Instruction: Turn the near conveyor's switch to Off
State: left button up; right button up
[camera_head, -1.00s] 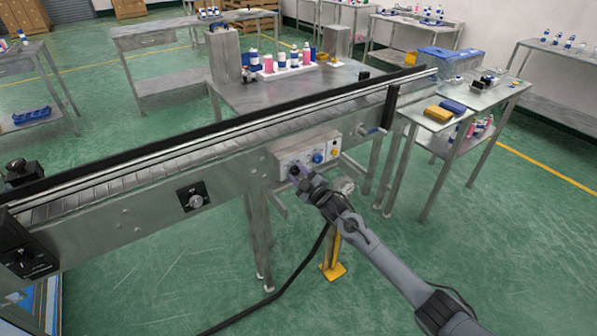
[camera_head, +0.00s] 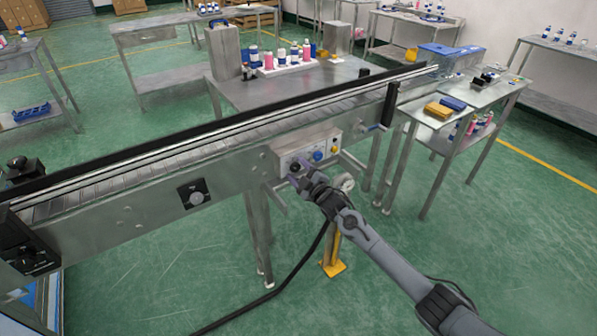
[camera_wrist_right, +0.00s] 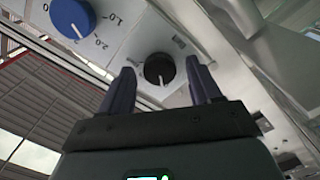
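The near conveyor (camera_head: 130,172) runs diagonally across the head view. Its light control box (camera_head: 325,143) on the front side carries a blue dial (camera_head: 318,156) and a black switch knob (camera_head: 294,167). In the right wrist view the black knob (camera_wrist_right: 158,66) has a white pointer mark toward the picture's bottom, and the numbered blue dial (camera_wrist_right: 72,16) is at upper left. My right gripper (camera_wrist_right: 160,76) is open, with a finger on each side of the black knob and gaps visible. It also shows at the box in the head view (camera_head: 297,171). My left gripper is not in view.
A second round switch (camera_head: 194,196) sits on the conveyor's side. A side table (camera_head: 420,117) with yellow and blue blocks stands at right. A black cable (camera_head: 290,283) hangs below my right arm.

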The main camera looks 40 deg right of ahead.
jog(key=shift+s+p, duration=0.35)
jog(key=shift+s, duration=0.25)
jog(key=s+p, duration=0.2)
jog(key=s, duration=0.7)
jog(key=shift+s+a+p, duration=0.3)
jog(key=shift+a+p, duration=0.1)
jog(key=shift+a, duration=0.05)
